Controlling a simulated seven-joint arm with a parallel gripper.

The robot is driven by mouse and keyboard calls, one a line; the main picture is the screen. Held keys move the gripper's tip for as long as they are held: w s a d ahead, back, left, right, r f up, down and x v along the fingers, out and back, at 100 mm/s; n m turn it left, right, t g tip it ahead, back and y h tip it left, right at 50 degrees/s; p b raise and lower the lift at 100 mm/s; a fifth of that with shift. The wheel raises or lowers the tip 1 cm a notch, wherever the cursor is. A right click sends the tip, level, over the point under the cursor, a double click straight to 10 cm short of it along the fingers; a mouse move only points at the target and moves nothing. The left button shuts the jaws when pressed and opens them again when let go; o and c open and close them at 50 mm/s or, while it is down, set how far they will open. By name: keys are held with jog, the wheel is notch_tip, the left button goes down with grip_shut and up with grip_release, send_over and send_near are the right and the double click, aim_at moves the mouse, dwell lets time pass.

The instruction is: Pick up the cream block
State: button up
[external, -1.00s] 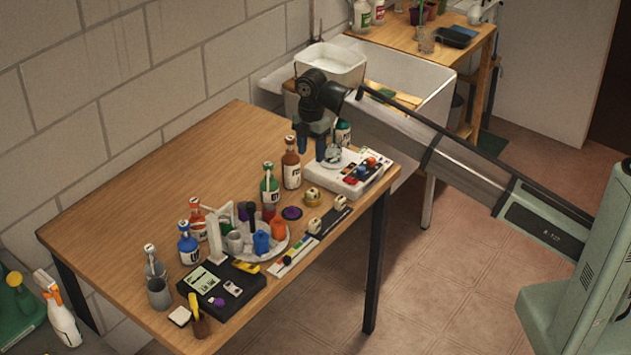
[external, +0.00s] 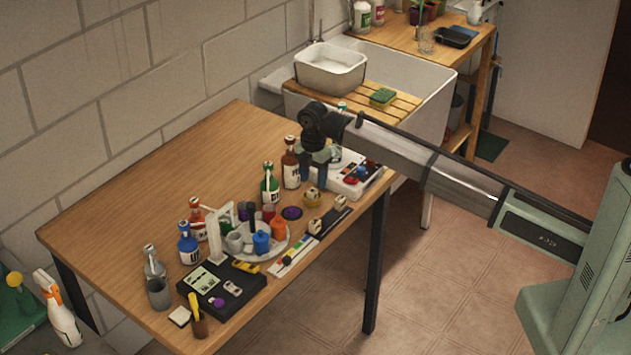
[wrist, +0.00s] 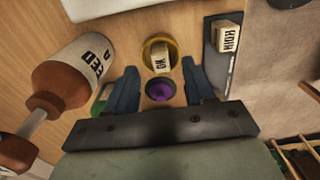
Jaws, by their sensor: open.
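A cream block with dark lettering (wrist: 161,64) sits in a round yellow dish (wrist: 148,49); it also shows in the external view (external: 314,190). A second cream block marked HIGH (wrist: 227,37) lies on a black strip (wrist: 213,70). In the external view two cream blocks (external: 340,201) (external: 315,226) sit along that strip. My gripper (wrist: 160,76) is open and empty. Its blue fingers are on either side of the yellow dish's near edge in the wrist view. In the external view my gripper (external: 317,170) hangs just above and behind the dish.
A brown bottle (external: 291,167) stands close to my gripper, also in the wrist view (wrist: 85,62). A purple round item (external: 292,212) is near the dish. A white tray (external: 350,187) lies behind. The table's back left is clear.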

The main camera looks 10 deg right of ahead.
aim_at(315, 189)
jog(key=shift+w+d+f, duration=0.1)
jog(key=shift+f, duration=0.85)
jog(key=shift+w+d+f, duration=0.1)
jog(key=shift+f, duration=0.8)
grip_shut()
